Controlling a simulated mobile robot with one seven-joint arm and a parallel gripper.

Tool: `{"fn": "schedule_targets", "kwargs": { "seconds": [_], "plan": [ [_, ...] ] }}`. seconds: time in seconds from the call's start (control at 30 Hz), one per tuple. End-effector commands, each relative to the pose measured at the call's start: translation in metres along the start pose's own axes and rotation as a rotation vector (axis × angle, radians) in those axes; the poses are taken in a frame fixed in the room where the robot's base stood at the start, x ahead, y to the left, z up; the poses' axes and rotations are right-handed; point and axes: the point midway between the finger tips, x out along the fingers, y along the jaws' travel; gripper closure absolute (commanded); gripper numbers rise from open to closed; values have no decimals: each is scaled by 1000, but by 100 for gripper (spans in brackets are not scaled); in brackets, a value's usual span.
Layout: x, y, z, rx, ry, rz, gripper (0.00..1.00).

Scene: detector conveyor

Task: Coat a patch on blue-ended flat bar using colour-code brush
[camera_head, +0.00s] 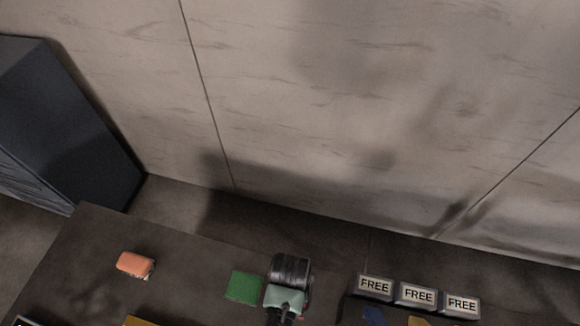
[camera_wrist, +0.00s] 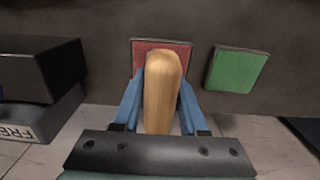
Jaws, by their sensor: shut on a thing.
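My gripper (camera_wrist: 162,88) has its two blue fingers shut on a smooth tan wooden piece (camera_wrist: 163,95), which looks like the handle of the brush. Its bristles or tip are not visible. Behind it in the wrist view is a red square patch (camera_wrist: 178,50), partly covered by the handle; I cannot tell whether they touch. A green square patch (camera_wrist: 238,70) lies beside it, apart from the gripper. The green patch also shows in the head view (camera_head: 243,287), left of my wrist. No blue-ended flat bar can be made out with certainty.
An orange block (camera_head: 135,264) lies on the dark table (camera_head: 190,262) at left. Right of my wrist stand several dark blocks labelled FREE (camera_head: 418,296), with blue (camera_head: 373,314) and yellow (camera_head: 417,321) pieces before them. A dark cabinet (camera_head: 60,120) stands far left.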

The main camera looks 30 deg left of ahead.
Motion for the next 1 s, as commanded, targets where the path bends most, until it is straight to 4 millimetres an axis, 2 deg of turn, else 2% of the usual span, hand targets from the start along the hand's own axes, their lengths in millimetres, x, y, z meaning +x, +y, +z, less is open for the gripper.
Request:
{"fn": "schedule_targets", "kwargs": {
  "seconds": [1.0],
  "plan": [
    [9, 0, 0, 0, 1, 0, 100]
  ]
}}
